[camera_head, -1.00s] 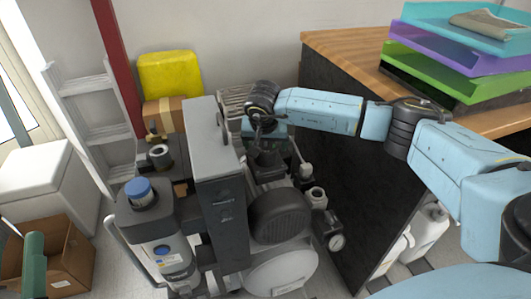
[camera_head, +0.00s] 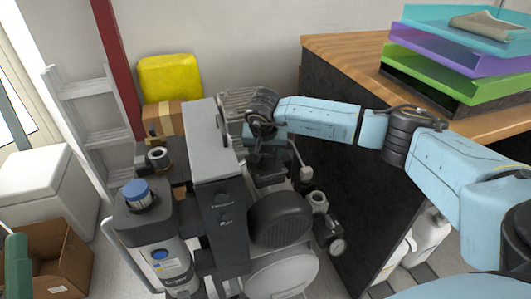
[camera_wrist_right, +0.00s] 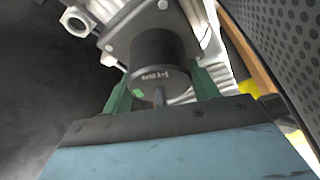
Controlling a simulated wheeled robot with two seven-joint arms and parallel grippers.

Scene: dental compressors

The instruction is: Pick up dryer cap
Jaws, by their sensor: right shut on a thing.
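The dryer cap (camera_wrist_right: 160,58) is a dark cylinder with small pale lettering, seen between the green fingers of my right gripper (camera_wrist_right: 160,88) in the right wrist view. The gripper is shut on it, one finger on each side. The cap sits against a grey metal body (camera_wrist_right: 125,28). I cannot tell whether it is still attached there. In the head view my right gripper (camera_head: 268,165) points down behind the grey control box of the compressor (camera_head: 212,150), and the cap is hidden.
A blue-capped unit (camera_head: 136,192) stands at the compressor's front left, and a pressure gauge (camera_head: 337,247) at its right. A dark-sided desk (camera_head: 350,80) with stacked trays (camera_head: 460,60) is at the right. A yellow item (camera_head: 168,78) and a ladder (camera_head: 95,110) stand behind.

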